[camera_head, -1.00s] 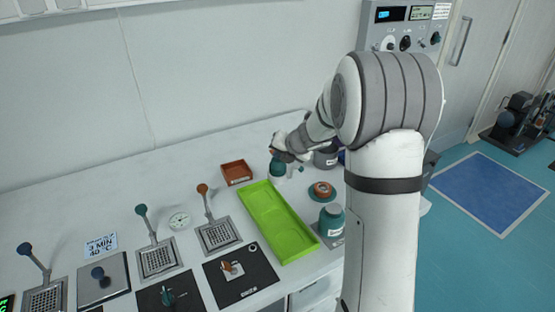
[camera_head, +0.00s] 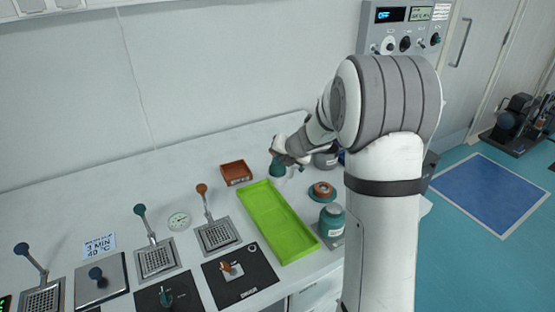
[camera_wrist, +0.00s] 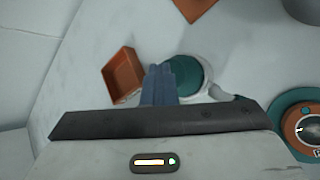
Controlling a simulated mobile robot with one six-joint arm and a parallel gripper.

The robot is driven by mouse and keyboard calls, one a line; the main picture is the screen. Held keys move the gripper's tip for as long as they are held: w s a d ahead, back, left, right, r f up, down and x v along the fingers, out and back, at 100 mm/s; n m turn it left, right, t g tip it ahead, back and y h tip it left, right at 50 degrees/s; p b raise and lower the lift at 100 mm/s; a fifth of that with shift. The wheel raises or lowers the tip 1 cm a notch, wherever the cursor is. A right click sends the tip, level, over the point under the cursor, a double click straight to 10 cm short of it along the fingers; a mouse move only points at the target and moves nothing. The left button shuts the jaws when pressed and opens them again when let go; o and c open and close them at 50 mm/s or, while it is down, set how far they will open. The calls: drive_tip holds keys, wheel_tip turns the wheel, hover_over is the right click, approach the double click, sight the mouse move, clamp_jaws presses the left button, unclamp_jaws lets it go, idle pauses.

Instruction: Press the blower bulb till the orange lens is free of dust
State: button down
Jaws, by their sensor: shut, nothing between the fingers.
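The blower's teal bulb (camera_head: 278,169) stands on the white table, with its white body partly behind my gripper. In the wrist view the bulb (camera_wrist: 192,74) is round and teal on a white base, with a pale spout toward the lower right. My gripper (camera_wrist: 160,78) is shut and empty, its blue-grey fingers at the bulb's left edge; contact cannot be told. In the head view my gripper (camera_head: 275,153) is just above the bulb. An orange ring-shaped piece (camera_head: 322,189), apparently the lens, sits on a teal round base to the right. Its dust is too small to tell.
An orange tray (camera_head: 237,172) stands left of the bulb, and a long green tray (camera_head: 285,232) lies in front. A teal-capped jar (camera_head: 331,217) stands at the right. A dark pot (camera_head: 325,159) is behind my wrist. Several levers stand on the left.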

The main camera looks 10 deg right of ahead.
drive_tip(key=shift+r+p, duration=1.25)
drive_tip(key=shift+p, duration=0.15)
drive_tip(key=shift+r, duration=0.1)
wheel_tip(320, 180, up, 5)
drive_tip(key=p, duration=0.5)
